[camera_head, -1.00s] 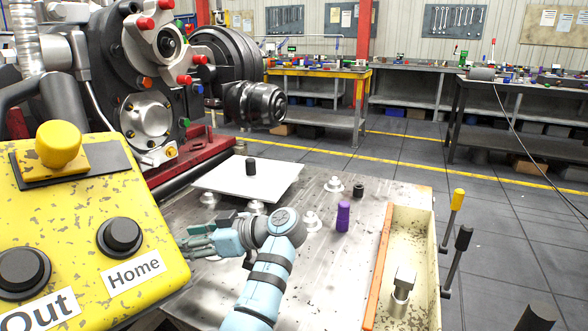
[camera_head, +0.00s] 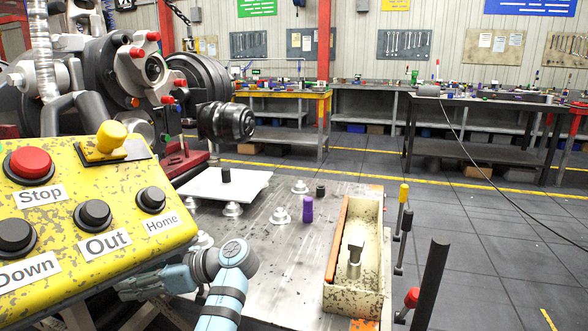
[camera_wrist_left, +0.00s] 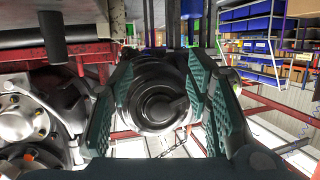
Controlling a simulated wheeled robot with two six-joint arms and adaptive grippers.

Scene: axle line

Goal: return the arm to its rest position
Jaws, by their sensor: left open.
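My left arm (camera_head: 222,300), light blue with dark bands, rises from the bottom of the head view and bends to the left. My left gripper (camera_head: 135,289) is low beside the yellow control panel (camera_head: 110,262), partly hidden by its lower edge. In the left wrist view my left gripper (camera_wrist_left: 160,100) has its two green ridged fingers spread apart. Nothing is held between them; a dark round machine part (camera_wrist_left: 155,95) shows behind the gap. My right gripper is not in view.
The metal table (camera_head: 265,270) carries a white plate (camera_head: 235,188) with a black peg (camera_head: 226,174), a purple cylinder (camera_head: 308,209), a black cylinder (camera_head: 320,191) and several silver feet. A cream bin (camera_head: 372,235) stands at right. A large machine (camera_head: 95,80) is at back left.

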